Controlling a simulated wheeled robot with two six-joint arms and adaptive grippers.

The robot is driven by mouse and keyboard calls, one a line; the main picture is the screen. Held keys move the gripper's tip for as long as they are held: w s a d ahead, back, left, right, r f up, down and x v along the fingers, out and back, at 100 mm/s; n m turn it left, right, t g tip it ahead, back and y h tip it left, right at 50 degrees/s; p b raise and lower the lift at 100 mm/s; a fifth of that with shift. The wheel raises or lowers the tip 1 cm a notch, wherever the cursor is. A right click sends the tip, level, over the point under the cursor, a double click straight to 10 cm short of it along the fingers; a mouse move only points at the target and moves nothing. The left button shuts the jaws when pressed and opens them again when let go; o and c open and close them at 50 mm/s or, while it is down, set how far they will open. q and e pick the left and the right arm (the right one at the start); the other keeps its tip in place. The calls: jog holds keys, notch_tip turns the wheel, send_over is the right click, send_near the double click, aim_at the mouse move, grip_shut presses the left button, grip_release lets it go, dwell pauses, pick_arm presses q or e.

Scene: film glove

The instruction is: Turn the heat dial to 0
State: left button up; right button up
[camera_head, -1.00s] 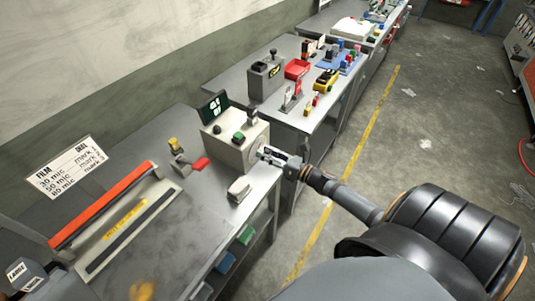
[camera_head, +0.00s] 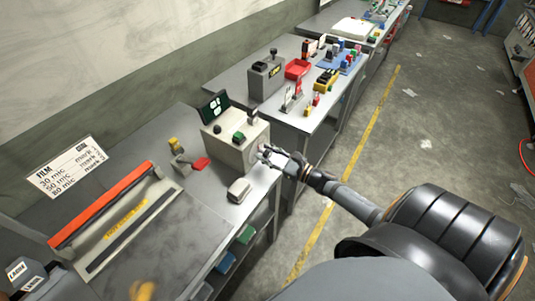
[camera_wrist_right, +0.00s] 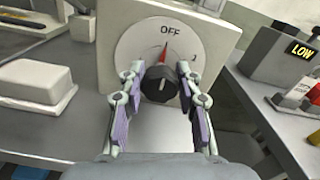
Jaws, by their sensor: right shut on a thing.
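The heat dial (camera_wrist_right: 162,80) is a dark ribbed knob on a round white plate on the side of a beige box (camera_head: 230,135). My right gripper (camera_wrist_right: 160,73) is shut on the knob, one finger at each side. In the head view the right gripper (camera_head: 266,153) is at the box's right face and hides most of the dial. My left gripper is not in view.
A bench (camera_head: 208,232) carries a sealer with an orange bar (camera_head: 100,205) and a small pale block (camera_head: 239,190). A film chart (camera_head: 66,167) stands at the left. Behind is another table with a LOW box (camera_head: 266,77) and a red tray (camera_head: 297,68).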

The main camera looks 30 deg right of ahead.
jog(key=shift+s+f, duration=0.1)
jog(key=shift+f, duration=0.1)
jog(key=o, duration=1.2)
jog(key=shift+r, duration=0.1)
jog(key=v, duration=0.7)
jog(key=shift+s+d, duration=0.1)
jog(key=shift+s, duration=0.1)
